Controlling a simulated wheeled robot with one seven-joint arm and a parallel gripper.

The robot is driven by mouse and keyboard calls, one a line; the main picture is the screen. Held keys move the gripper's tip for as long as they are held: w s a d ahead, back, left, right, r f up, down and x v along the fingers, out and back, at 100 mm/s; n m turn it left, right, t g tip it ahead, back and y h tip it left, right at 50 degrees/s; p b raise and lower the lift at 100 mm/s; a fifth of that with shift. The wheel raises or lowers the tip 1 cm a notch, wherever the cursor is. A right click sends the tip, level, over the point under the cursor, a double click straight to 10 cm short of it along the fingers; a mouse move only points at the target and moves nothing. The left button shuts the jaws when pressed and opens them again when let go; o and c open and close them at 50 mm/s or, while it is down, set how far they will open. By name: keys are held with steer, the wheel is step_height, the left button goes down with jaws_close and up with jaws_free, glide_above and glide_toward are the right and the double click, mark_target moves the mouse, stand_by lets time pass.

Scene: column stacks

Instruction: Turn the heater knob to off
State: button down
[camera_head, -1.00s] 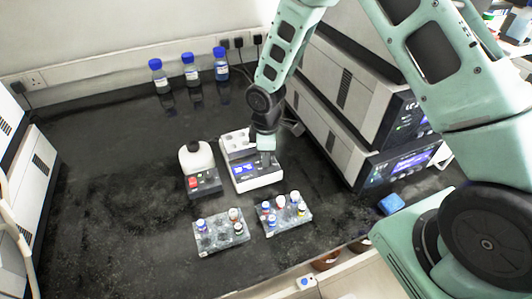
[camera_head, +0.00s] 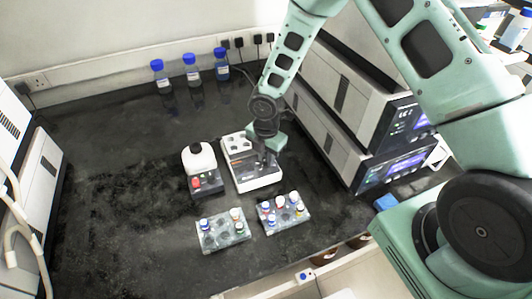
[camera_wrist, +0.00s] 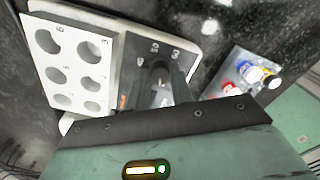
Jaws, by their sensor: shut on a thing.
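The heater (camera_head: 240,148) is a white block unit with round wells on the black bench. In the wrist view its well block (camera_wrist: 72,60) is at left, and its dark panel (camera_wrist: 138,48) with printed numbers is beside it. My gripper (camera_head: 263,160) points down onto the heater's front part. In the wrist view the gripper (camera_wrist: 160,80) is shut on the knob, a small dark part between its fingers. The fingers and palm hide most of the knob, so its pointer setting cannot be read.
A white device with a red control (camera_head: 203,170) stands close left of the heater. Two vial racks (camera_head: 222,232) (camera_head: 283,214) stand in front. Stacked instruments (camera_head: 350,135) rise close on the right. Blue-capped bottles (camera_head: 192,75) stand at the back. The bench at left is clear.

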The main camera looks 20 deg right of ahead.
mark_target(266, 159)
steer(key=shift+r+n+p, duration=0.1)
steer(key=shift+n+p, duration=0.4)
steer(key=shift+n, duration=0.8)
steer(key=c, duration=1.2)
jaws_free()
steer(key=shift+c, duration=0.2)
steer(key=shift+r, duration=0.1)
step_height(266, 159, up, 17)
steer(key=p, duration=1.5)
steer(key=shift+r, duration=0.1)
